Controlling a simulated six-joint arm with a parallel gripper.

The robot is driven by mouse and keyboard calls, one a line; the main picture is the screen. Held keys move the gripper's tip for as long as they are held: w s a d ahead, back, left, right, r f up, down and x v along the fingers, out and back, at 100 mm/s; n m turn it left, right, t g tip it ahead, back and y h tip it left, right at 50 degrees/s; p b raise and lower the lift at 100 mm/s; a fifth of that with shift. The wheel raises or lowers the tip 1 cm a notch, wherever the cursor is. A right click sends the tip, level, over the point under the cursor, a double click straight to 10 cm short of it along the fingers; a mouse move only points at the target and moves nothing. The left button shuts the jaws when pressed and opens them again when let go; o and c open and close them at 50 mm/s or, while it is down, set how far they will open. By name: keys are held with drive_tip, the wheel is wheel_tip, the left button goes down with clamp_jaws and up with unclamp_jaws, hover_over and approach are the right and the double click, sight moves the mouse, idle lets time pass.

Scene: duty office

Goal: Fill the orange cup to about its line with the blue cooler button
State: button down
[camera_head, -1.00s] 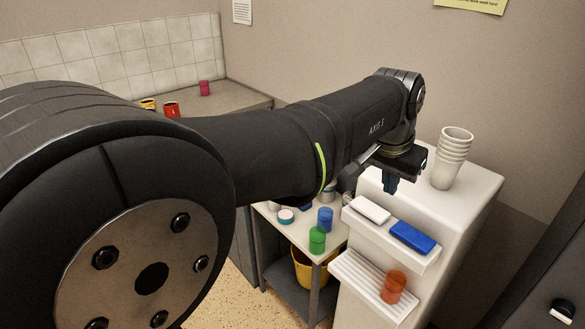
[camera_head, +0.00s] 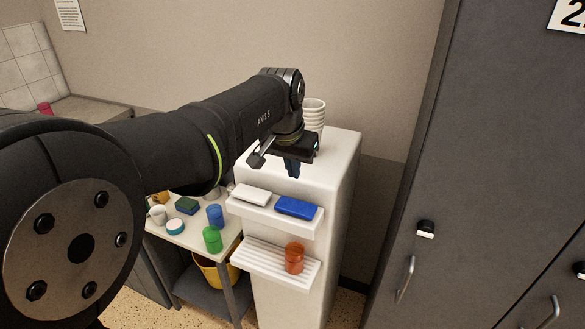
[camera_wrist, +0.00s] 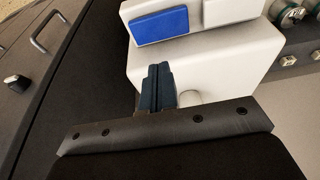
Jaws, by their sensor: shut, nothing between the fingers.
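The orange cup (camera_head: 294,257) stands upright on the ribbed drip tray (camera_head: 262,265) of the white cooler (camera_head: 342,185). I cannot make out its line or any water in it. The blue button (camera_head: 297,208) is the right one of two on the cooler's ledge, above the cup. It also shows in the wrist view (camera_wrist: 160,26), ahead of my fingers. My gripper (camera_head: 292,170) is shut and empty, pointing down above and behind the blue button, apart from it. The shut fingers show in the wrist view (camera_wrist: 157,80). The cup is out of the wrist view.
A white button (camera_head: 251,193) is left of the blue one. A stack of pale cups (camera_head: 314,113) stands on the cooler top behind my wrist. A side table holds a blue cup (camera_head: 215,216), a green cup (camera_head: 212,239) and other items. Dark lockers (camera_head: 480,170) stand at the right.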

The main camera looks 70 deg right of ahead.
sight(296, 208)
drive_tip(key=x, duration=0.6)
drive_tip(key=a+x, duration=0.1)
drive_tip(key=x, duration=0.3)
drive_tip(key=shift+f, duration=0.4)
drive_tip(key=shift+a+f, duration=0.15)
drive_tip(key=shift+f, duration=1.1)
idle(1.9)
wheel_tip(296, 208, up, 5)
drive_tip(key=v, duration=0.9)
drive_tip(key=shift+r, duration=0.45)
